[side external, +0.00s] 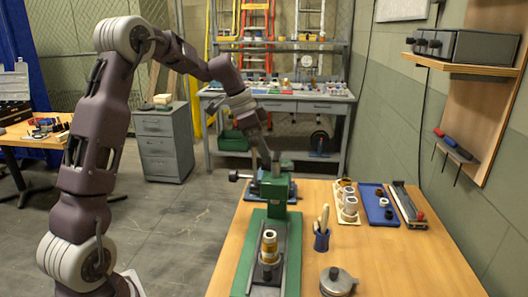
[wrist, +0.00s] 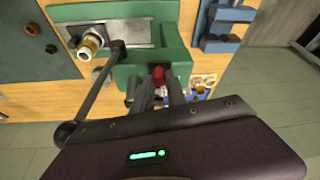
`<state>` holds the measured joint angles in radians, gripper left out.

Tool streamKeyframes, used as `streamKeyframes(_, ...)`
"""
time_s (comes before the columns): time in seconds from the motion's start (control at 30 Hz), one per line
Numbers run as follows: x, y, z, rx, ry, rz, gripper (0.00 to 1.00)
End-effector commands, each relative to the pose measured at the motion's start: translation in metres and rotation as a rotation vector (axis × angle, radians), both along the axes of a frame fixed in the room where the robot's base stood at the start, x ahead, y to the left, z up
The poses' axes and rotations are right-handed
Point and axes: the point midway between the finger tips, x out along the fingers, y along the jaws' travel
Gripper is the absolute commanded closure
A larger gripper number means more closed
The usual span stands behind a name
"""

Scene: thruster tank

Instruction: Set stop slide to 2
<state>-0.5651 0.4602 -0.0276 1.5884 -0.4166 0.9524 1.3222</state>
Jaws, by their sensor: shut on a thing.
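A green press-like machine (side external: 270,188) stands at the far end of the wooden table, and its green body also shows in the wrist view (wrist: 130,70). A small red knob (wrist: 158,75) sits on it, and I take this for the stop slide's handle. My gripper (wrist: 158,92) is pointed down at the machine's top, its fingers closed around the red knob. In the side view my gripper (side external: 271,165) hides the knob. No scale or number marks can be read, so the slide's setting cannot be told.
A lever with a black ball (wrist: 66,133) sticks out beside my fingers. A brass-and-steel part (side external: 269,246) stands on the machine's base.

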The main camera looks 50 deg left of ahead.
Motion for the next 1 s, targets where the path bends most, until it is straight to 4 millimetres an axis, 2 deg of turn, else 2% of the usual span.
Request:
streamKeyframes(0.67, 0.001, 0.0, 0.001, 0.001, -0.004, 0.001, 1.0)
streamKeyframes(0.87, -0.011, 0.013, 0.002, 0.001, -0.004, 0.004, 1.0)
streamKeyframes(1.0, -0.012, 0.013, 0.001, 0.001, -0.004, 0.0, 1.0)
